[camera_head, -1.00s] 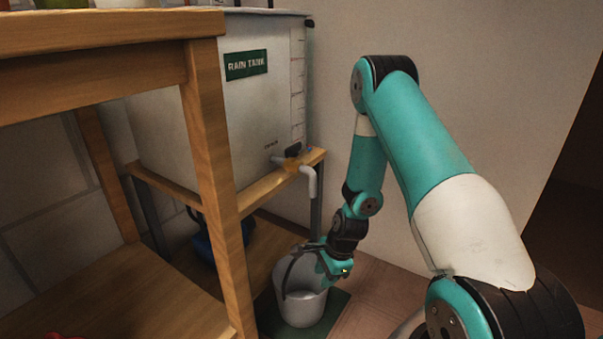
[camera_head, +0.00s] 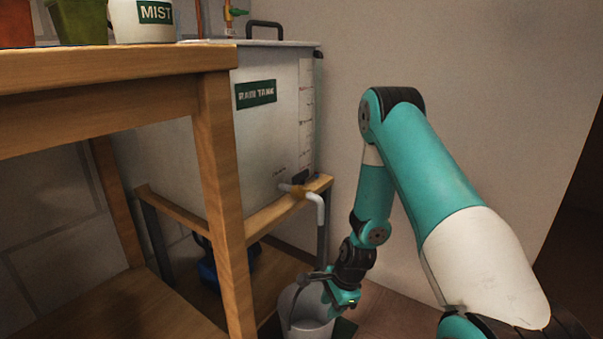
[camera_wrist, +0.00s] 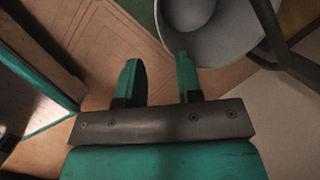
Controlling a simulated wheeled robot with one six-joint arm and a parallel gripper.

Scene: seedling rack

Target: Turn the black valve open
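The black valve (camera_head: 302,177) is a small dark handle beside the brass-coloured tap (camera_head: 299,190) low on the white rain tank (camera_head: 262,130). A pale spout (camera_head: 321,211) bends down from the tap. The valve's exact angle is too small to tell. My gripper (camera_head: 329,288) is well below the valve, at the rim of a grey bucket (camera_head: 309,328). In the wrist view my gripper (camera_wrist: 160,75) has its two fingers apart with nothing between them. The right fingertip overlaps the bucket (camera_wrist: 226,45) in that view; contact is unclear. The valve is outside the wrist view.
A wooden shelf (camera_head: 222,170) with pots and a MIST container (camera_head: 140,22) fills the left side. The tank stands on a wooden stand (camera_head: 265,217). A blue object (camera_head: 208,270) sits under it. A plain wall (camera_head: 480,80) is behind my arm.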

